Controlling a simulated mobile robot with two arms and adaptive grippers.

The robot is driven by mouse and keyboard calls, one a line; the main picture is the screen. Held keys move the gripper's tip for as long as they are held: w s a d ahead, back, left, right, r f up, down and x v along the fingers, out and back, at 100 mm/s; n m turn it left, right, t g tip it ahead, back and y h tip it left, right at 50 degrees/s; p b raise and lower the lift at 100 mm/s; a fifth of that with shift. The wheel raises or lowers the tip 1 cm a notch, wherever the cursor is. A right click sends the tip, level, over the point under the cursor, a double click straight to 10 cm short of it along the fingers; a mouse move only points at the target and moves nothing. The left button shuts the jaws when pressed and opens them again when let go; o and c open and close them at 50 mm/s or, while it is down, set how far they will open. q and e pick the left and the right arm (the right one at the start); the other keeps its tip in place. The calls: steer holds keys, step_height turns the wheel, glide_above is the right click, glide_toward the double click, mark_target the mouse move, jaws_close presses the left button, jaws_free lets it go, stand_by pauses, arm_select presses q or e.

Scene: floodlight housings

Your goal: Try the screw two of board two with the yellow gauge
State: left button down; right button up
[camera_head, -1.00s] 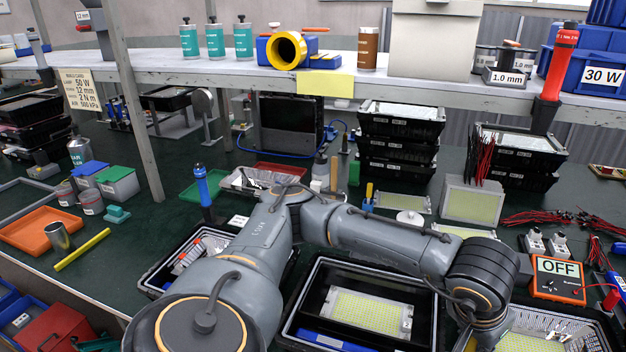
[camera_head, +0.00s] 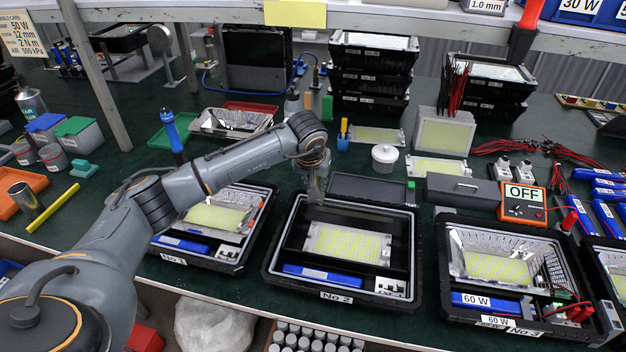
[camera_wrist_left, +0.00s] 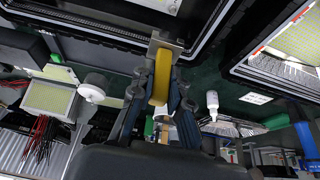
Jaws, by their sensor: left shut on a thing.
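The housing labelled No 2 (camera_head: 273,260) stands open mid-table in the head view. Board two (camera_head: 347,243), a pale panel with yellow-green strips, lies flat inside it. Its individual screws are too small to tell apart. My left gripper (camera_head: 318,188) is above the back-left rim of this housing. In the wrist view, the left gripper (camera_wrist_left: 160,108) is shut on the yellow gauge (camera_wrist_left: 161,77), a yellow body with a grey metal end. That end points toward the housing's edge, and I cannot tell whether it touches anything. My right gripper is not in view.
Housing No 1 (camera_head: 262,213) stands to the left and housing No 3 (camera_head: 446,285) to the right, both open. A white round pot (camera_head: 384,158), a dark grey box (camera_head: 462,192) and an orange meter reading OFF (camera_head: 523,203) stand behind. Stacked housings (camera_head: 373,75) are at the back.

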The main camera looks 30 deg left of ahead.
arm_select(q)
steer(key=shift+w+a+f, duration=0.15)
steer(key=shift+a+f, duration=0.05)
steer(key=shift+a, duration=0.1)
steer(key=shift+f+b, duration=0.15)
steer(key=shift+b, duration=0.15)
steer(key=b, duration=0.7)
glide_above(314, 223)
step_height(314, 223, down, 8)
steer(key=shift+w+f, duration=0.15)
steer(key=shift+f, duration=0.1)
stand_by(0.6)
steer(key=shift+f+b, duration=0.4)
steer(key=shift+b, duration=0.2)
stand_by(1.3)
steer(key=shift+f, duration=0.2)
stand_by(1.4)
